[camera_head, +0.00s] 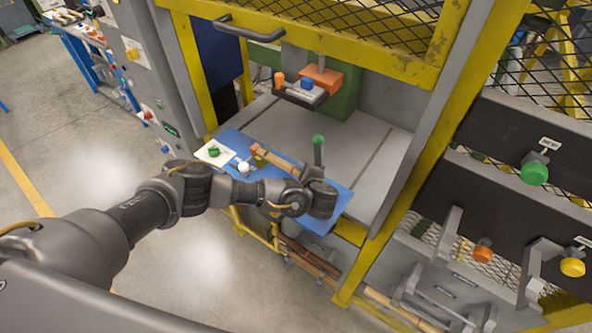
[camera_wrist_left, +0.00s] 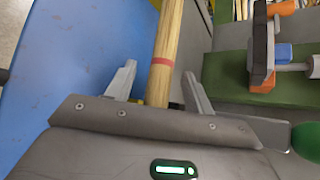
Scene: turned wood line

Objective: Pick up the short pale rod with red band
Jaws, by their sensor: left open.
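A pale wooden rod with a red band (camera_wrist_left: 165,62) runs up the wrist view from between my left gripper's fingers. In the head view a pale rod (camera_head: 274,160) lies on the blue mat (camera_head: 236,141), its near part hidden by my arm. My left gripper (camera_wrist_left: 158,82) is open, with one grey finger on each side of the rod. The rod shows between the fingers, and its near end is hidden behind the gripper body. I cannot tell whether a finger touches it. In the head view the fingers are hidden by my wrist. My right gripper is not in view.
Yellow frame posts (camera_head: 392,205) flank the table.

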